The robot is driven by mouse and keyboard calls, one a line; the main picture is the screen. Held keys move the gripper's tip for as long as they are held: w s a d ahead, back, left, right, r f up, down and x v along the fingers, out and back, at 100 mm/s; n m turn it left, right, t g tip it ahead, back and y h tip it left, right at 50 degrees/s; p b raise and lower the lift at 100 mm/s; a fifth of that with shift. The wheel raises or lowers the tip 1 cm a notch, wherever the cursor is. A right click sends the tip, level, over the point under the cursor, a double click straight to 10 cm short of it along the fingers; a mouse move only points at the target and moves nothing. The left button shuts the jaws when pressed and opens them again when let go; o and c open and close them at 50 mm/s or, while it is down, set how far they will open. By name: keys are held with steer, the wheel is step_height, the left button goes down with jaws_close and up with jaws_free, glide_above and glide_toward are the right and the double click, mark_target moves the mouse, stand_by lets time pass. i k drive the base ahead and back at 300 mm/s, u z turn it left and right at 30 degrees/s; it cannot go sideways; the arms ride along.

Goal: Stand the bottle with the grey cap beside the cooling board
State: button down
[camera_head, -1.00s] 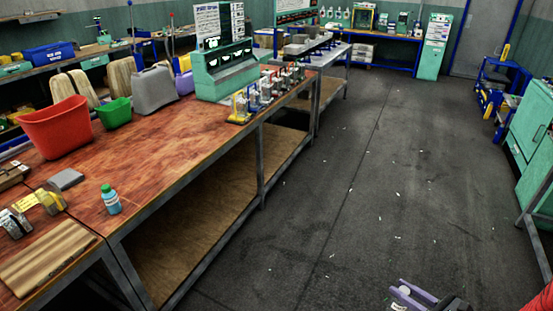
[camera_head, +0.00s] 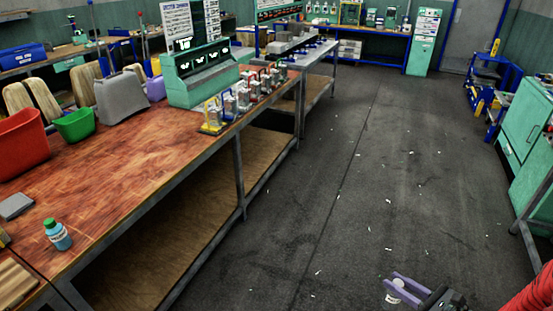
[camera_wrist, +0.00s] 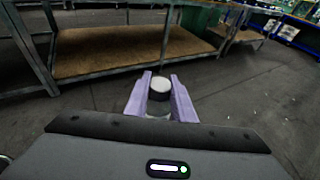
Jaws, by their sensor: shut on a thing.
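My gripper (camera_head: 408,291) is at the bottom right of the head view, out over the floor. Its purple fingers are shut on a bottle with a pale grey cap (camera_wrist: 160,87). In the wrist view the bottle sits between the fingers, cap showing and its lower part mostly hidden. In the head view its pale body (camera_head: 394,291) shows small. A striped wooden board (camera_head: 14,287), which looks like the cooling board, lies on the bench at the bottom left, cut off by the picture edge. The gripper is well apart from it, to the right.
A blue bottle with a green cap (camera_head: 57,236) stands on the wooden bench (camera_head: 130,165) near the board. A grey slab (camera_head: 15,206), a red bin (camera_head: 22,143) and a green bin (camera_head: 75,124) are behind it. The dark floor (camera_head: 365,190) beside the bench is open.

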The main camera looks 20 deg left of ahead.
mark_target(36, 221)
steer(key=z, duration=0.15)
steer(key=i, duration=1)
steer(key=u, duration=1.65)
steer(key=i, duration=0.2)
steer(key=u, duration=2.15)
